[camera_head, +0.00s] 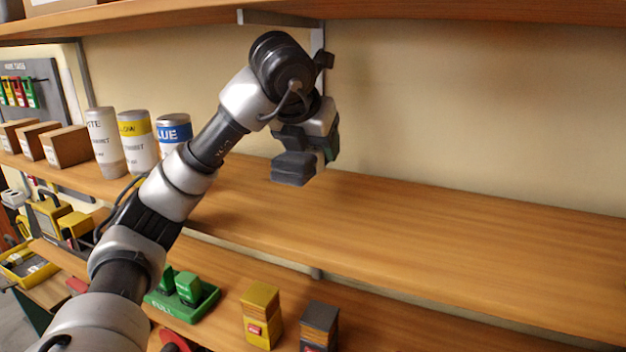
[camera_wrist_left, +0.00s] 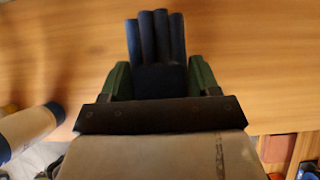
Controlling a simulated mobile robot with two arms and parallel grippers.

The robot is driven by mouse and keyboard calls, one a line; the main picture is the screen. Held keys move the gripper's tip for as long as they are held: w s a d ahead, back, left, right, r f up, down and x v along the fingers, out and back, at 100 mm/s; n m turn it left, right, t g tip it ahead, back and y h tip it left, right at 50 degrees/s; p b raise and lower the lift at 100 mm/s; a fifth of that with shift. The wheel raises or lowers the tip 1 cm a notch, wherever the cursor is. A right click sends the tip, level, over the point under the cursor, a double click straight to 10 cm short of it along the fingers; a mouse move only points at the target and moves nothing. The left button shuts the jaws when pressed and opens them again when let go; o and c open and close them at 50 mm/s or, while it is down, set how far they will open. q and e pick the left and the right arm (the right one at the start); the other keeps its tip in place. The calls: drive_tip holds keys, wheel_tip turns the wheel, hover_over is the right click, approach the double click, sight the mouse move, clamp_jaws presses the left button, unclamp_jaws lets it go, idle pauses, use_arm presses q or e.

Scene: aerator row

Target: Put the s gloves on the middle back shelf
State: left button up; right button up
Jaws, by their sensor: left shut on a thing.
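My left gripper (camera_head: 325,145) is over the middle wooden shelf (camera_head: 420,220), with its arm coming in from the left. It is shut on dark blue gloves (camera_wrist_left: 157,38), whose fingers stick out beyond the greenish jaws in the left wrist view. In the head view the gloves show as a dark block (camera_head: 292,168) under the wrist. They look to be above the shelf board; the exact gap is hard to tell. No size mark can be read on them. My right gripper is not in view.
Three cans, white (camera_head: 104,142), yellow-banded (camera_head: 138,138) and blue-banded (camera_head: 174,132), stand left on this shelf beside cardboard boxes (camera_head: 66,146). The shelf's right part is bare. An upper shelf (camera_head: 450,10) overhangs. Below are a green tray (camera_head: 190,310), a yellow stack (camera_head: 261,312) and a dark stack (camera_head: 319,325).

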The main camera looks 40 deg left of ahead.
use_arm(q)
wheel_tip(320, 180, down, 2)
drive_tip(key=shift+f, duration=0.25)
wheel_tip(320, 180, down, 4)
drive_tip(key=shift+s+r+p, duration=0.1)
drive_tip(key=shift+s+p, duration=0.05)
drive_tip(key=shift+p, duration=0.2)
drive_tip(key=shift+w+p, duration=0.2)
drive_tip(key=shift+p, duration=0.15)
drive_tip(key=shift+f, duration=0.3)
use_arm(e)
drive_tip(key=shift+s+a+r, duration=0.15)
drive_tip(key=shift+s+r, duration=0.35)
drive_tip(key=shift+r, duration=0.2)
use_arm(q)
drive_tip(key=shift+f, duration=0.1)
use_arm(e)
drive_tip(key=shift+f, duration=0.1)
use_arm(q)
drive_tip(key=o, duration=0.9)
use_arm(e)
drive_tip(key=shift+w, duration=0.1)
